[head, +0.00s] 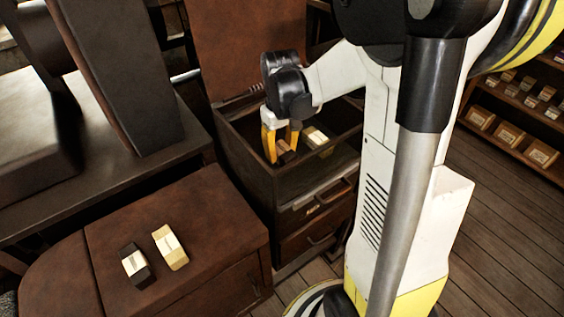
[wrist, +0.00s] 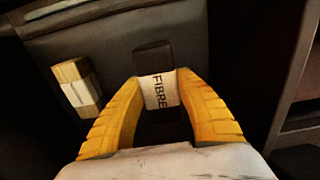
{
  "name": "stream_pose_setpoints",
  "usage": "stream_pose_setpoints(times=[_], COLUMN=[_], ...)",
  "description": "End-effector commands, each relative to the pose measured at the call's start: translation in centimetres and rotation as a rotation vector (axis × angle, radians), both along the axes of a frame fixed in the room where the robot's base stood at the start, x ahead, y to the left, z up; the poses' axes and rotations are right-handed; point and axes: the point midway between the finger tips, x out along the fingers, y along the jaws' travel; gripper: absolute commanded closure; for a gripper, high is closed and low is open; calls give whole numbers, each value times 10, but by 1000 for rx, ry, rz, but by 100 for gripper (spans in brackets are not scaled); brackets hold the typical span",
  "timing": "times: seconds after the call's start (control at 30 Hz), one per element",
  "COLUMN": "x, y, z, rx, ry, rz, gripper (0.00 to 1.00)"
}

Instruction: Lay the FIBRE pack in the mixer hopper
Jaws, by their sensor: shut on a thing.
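My gripper (head: 281,147) reaches down into an open-topped dark box (head: 243,150) in the head view. Its yellow fingers are shut on the FIBRE pack (head: 287,157), a dark brown block with a pale band. The pack's near part is dark and partly hidden by shadow and the fingers. I cannot tell whether it touches the box floor. I cannot pick out the mixer hopper for sure.
A pale pack (head: 315,137) lies in the same box; it shows left of my gripper in the wrist view (wrist: 77,85). Drawers (head: 315,212) sit below. A dark pack (head: 135,266) and a pale pack (head: 170,247) lie on a brown top. Shelves (head: 520,110) stand right.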

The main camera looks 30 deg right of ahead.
Motion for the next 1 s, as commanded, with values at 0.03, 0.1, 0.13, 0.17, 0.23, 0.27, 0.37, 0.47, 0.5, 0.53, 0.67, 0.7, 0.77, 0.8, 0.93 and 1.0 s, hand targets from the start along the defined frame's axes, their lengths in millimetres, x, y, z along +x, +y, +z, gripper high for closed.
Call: stream_pose_setpoints(times=[0.03,0.1,0.13,0.17,0.23,0.27,0.37,0.47,0.5,0.53,0.67,0.7,0.77,0.8,0.93,1.0], x=[0,0,0,0,0,0,0,0,0,0,0,0,0,0,0,0], y=[0,0,0,0,0,0,0,0,0,0,0,0,0,0,0,0], z=[-4,-11,-15,-20,-32,-36,-40,-39,-39,-39,-43,-43,-42,-42,-42,-42], rx=[0,0,0,0,0,0,0,0,0,0,0,0,0,0,0,0], ry=[0,0,0,0,0,0,0,0,0,0,0,0,0,0,0,0], rz=[0,0,0,0,0,0,0,0,0,0,0,0,0,0,0,0], gripper=[99,99,99,99,99,99,99,99,99,99,99,57,43,43,43,43])
